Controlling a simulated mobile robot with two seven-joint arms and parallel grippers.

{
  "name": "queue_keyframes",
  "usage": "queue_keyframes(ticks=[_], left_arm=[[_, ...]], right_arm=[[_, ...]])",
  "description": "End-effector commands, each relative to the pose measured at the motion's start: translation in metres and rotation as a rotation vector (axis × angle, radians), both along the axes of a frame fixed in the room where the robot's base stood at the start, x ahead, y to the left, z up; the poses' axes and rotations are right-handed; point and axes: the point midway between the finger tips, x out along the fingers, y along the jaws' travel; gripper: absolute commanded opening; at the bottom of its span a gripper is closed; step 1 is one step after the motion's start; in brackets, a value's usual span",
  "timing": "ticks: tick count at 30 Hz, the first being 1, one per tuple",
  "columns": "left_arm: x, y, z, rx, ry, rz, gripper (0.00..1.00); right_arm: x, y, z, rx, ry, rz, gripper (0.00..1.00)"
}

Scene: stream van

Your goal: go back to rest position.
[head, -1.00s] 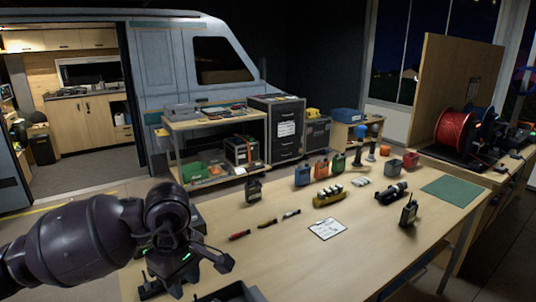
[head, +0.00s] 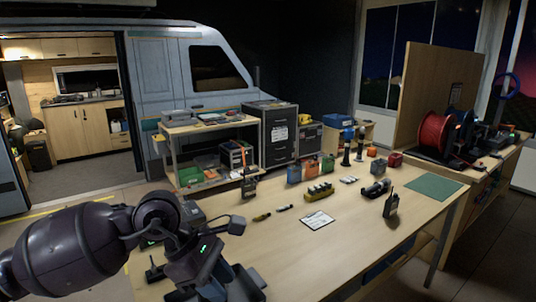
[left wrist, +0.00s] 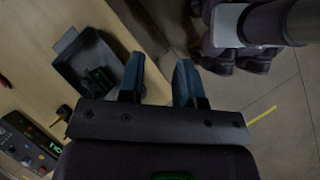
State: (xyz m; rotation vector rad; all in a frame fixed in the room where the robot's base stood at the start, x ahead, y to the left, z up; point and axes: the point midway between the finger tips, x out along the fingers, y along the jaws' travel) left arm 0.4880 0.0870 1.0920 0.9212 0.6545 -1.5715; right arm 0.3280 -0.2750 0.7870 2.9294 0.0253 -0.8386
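My left gripper (head: 212,265) is at the lower left of the head view, over the near left end of the workbench (head: 300,262). In the left wrist view its two blue-grey fingers (left wrist: 158,82) stand apart with nothing between them. Bench edge and floor show beyond them. A dark tray (left wrist: 68,42) with dark items in it lies on the bench beside the fingers, apart from them. My right gripper is in neither view.
A button panel (left wrist: 28,142) is close to my left gripper. Handheld radios (head: 391,206), a white card (head: 317,221), a yellow battery rack (head: 319,192) and a green mat (head: 434,187) are on the bench. Red cable reel (head: 433,136) at right. The bench's front middle is clear.

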Motion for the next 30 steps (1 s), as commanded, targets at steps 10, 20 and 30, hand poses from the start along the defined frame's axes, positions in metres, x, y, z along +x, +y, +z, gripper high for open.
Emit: queue_keyframes(ticks=[10, 20, 30], left_arm=[[-0.003, -0.072, 0.096, -0.763, 0.528, 0.330, 0.32], [0.055, -0.027, 0.112, -1.428, 1.358, 0.836, 0.32], [0.082, 0.071, -0.019, 1.849, -2.107, -1.403, 0.32]], right_arm=[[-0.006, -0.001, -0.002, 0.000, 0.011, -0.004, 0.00], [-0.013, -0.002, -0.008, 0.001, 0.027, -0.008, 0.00], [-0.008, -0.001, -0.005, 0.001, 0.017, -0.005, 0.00]])
